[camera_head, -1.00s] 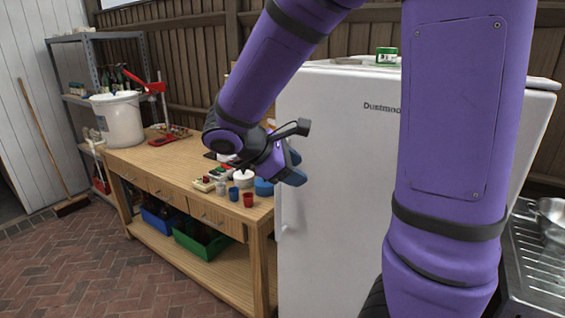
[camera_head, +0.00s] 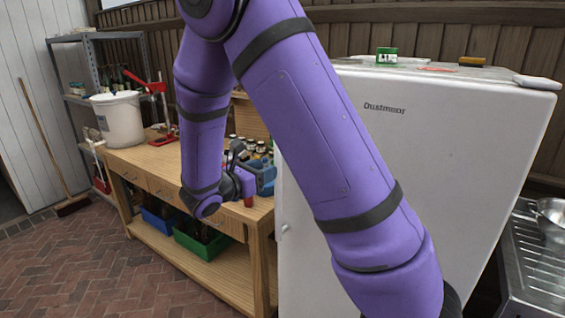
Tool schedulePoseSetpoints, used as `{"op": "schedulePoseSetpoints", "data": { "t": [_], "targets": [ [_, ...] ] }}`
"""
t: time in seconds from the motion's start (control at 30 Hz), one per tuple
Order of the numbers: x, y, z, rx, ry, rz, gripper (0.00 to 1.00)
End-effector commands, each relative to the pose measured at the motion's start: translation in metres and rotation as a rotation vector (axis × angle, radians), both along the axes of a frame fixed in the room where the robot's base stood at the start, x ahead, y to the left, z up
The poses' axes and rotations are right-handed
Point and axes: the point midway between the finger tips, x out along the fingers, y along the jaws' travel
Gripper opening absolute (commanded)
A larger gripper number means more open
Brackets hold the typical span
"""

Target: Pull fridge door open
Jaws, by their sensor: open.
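The white fridge door (camera_head: 462,165), with dark lettering near its top, stands on the right and looks shut. A small part of what may be its handle (camera_head: 285,229) shows low at its left edge. My purple arm crosses in front and hides much of the door's left part. My gripper (camera_head: 265,176), with blue fingers, is open beside the fridge's left edge, over the end of the workbench. It appears apart from the door. Its fingertips are small and partly hidden, and I see nothing held between them.
The wooden workbench (camera_head: 150,160) stands left of the fridge, with small bottles and a red cup (camera_head: 249,201) near my gripper. A green box (camera_head: 386,55) sits on the fridge. A metal sink unit (camera_head: 535,255) is at right. The brick floor (camera_head: 75,265) at front left is clear.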

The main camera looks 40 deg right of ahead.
Motion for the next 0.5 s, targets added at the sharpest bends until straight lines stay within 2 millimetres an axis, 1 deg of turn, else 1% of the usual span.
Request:
{"op": "schedulePoseSetpoints", "data": {
  "t": [0.03,0.2,0.33,0.5],
  "targets": [
    [0.001,-0.01,0.0,0.0,0.0,-0.005,0.48],
    [0.005,-0.04,0.0,0.0,-0.001,-0.005,0.48],
    [0.008,-0.057,0.0,0.002,-0.001,-0.004,0.48],
    [0.01,-0.07,0.0,0.001,-0.002,-0.003,0.48]
  ]
}}
